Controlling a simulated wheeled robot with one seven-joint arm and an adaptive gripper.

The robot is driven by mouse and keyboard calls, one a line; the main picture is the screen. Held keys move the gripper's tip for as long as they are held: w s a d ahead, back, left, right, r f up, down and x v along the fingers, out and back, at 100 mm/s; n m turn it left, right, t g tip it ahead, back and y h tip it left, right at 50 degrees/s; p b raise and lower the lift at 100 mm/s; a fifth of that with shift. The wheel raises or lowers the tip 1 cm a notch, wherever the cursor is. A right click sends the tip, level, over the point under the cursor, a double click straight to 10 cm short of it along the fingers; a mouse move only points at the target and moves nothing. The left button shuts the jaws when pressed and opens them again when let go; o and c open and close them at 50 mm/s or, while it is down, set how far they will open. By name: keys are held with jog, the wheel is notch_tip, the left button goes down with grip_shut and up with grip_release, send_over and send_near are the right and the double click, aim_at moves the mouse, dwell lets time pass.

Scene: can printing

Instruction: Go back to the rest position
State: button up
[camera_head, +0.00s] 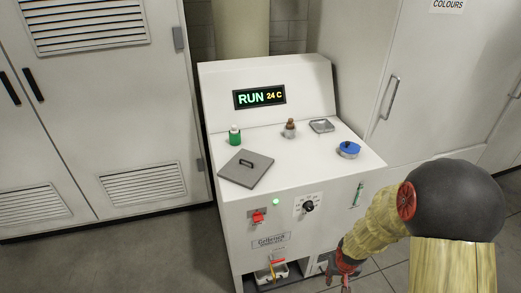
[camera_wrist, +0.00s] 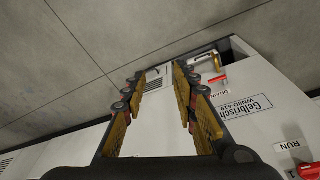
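My gripper (camera_head: 345,272) is low at the front right of the white machine (camera_head: 225,200), near the bottom edge of the head view. In the wrist view my gripper (camera_wrist: 160,72) has its two yellow-padded fingers apart, with nothing between them. The machine's front fills the right of that view, with a red drain handle (camera_wrist: 217,79) beyond the right finger, apart from it. The display (camera_head: 259,97) reads RUN 24 C.
White cabinets (camera_head: 100,110) stand behind. The grey floor (camera_head: 120,262) at left is clear.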

jog(key=s+a+r+t, duration=0.1)
jog(key=s+r, duration=0.4)
jog(key=r, duration=0.7)
jog(key=s+a+r+n+t, duration=0.1)
jog(key=s+a+r, duration=0.3)
jog(key=r, duration=0.8)
jog(key=s+a+r+t, duration=0.1)
jog(key=s+r, duration=0.5)
jog(key=r, duration=0.6)
jog(key=shift+s+a+r+n+t+y, duration=0.3)
jog(key=shift+s+a+y, duration=0.1)
jog(key=shift+a, duration=0.3)
